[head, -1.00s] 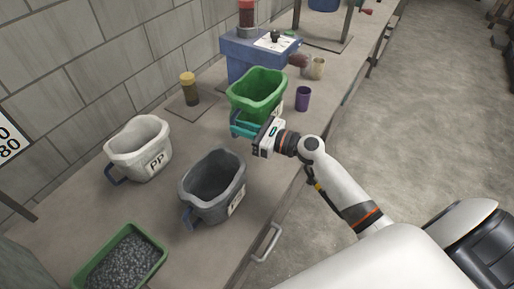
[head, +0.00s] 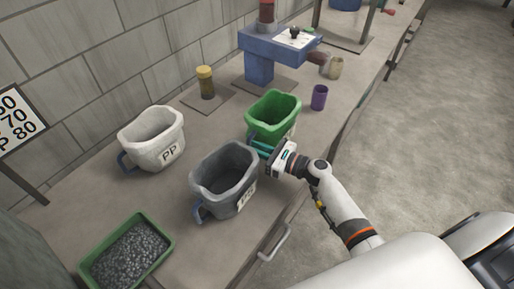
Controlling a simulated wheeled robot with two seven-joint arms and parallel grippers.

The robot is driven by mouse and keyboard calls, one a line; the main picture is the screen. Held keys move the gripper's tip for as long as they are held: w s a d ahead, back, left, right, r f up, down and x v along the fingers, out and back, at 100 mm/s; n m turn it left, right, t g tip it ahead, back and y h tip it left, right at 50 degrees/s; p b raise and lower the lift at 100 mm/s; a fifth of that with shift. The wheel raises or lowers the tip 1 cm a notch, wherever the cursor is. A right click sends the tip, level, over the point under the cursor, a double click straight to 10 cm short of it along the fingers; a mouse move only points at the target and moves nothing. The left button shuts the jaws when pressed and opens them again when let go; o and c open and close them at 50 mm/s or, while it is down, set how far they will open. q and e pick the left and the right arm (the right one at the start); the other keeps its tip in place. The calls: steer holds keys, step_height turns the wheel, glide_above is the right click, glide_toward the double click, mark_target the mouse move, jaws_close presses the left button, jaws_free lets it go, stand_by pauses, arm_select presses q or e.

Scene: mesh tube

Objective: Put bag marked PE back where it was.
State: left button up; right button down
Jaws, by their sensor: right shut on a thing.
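A green bag (head: 273,117), open at the top, is at the middle of the bench, between the grey bag and the purple cup. Its label is turned away or covered, so I cannot read PE on it. My right gripper (head: 265,147) is shut on the near side of the green bag, which is upright. I cannot tell whether its bottom touches the bench. A grey bag (head: 225,180) stands just left of and nearer than the green one; its label looks like PS. A white bag (head: 152,138) marked PP stands farther left. My left gripper is not in view.
A green tray of dark pellets (head: 126,254) lies at the front left. A yellow-topped jar (head: 206,82) stands on a plate by the wall. A blue machine (head: 260,65), a purple cup (head: 319,97) and a beige mug (head: 333,67) stand beyond the green bag.

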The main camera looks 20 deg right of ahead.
steer(key=c, duration=1.8)
jaws_free()
steer(key=shift+f, duration=0.15)
steer(key=o, duration=0.4)
steer(key=shift+s+d, duration=0.1)
steer(key=b+v, duration=0.2)
steer(key=v, duration=0.8)
steer(key=shift+s+d, duration=0.25)
steer(key=shift+s, duration=0.05)
steer(key=shift+s+d+r, duration=0.25)
steer(key=shift+s+d, duration=0.05)
steer(key=shift+s, duration=0.15)
